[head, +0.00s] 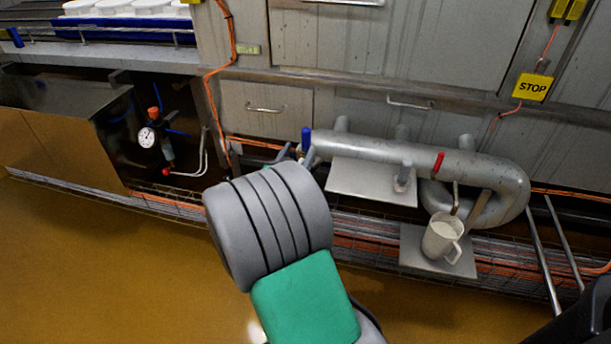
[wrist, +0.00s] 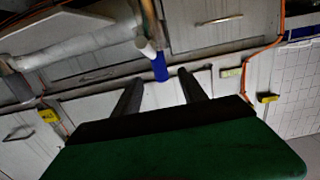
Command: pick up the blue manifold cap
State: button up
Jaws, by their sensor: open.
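The blue manifold cap (head: 306,139) stands at the left end of the grey pipe manifold (head: 375,149) in the head view. In the wrist view the cap (wrist: 160,67) shows as a blue cylinder on the end of a pale pipe stub. My gripper (wrist: 161,76) is open, with one dark finger on each side of the cap in that view. The cap appears at or just beyond the fingertips; I cannot tell the depth gap, and no contact shows. In the head view my grey and green arm hides most of the gripper.
A red handle (head: 438,162) sits on the manifold. A white jug (head: 442,238) stands on a metal plate below it. A gauge with red valves (head: 147,137) and an orange cable (head: 207,95) are at left. A yellow STOP sign (head: 533,87) hangs right. The floor is clear.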

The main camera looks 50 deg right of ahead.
aim_at(305, 139)
jog(key=shift+s+d+f+h, duration=0.1)
jog(key=shift+d+f+h, duration=0.2)
jog(key=shift+f, duration=0.15)
jog(key=x, duration=0.7)
jog(key=shift+w+d+r, duration=0.2)
jog(key=shift+w+r, duration=0.1)
jog(key=shift+r, duration=0.1)
grip_shut()
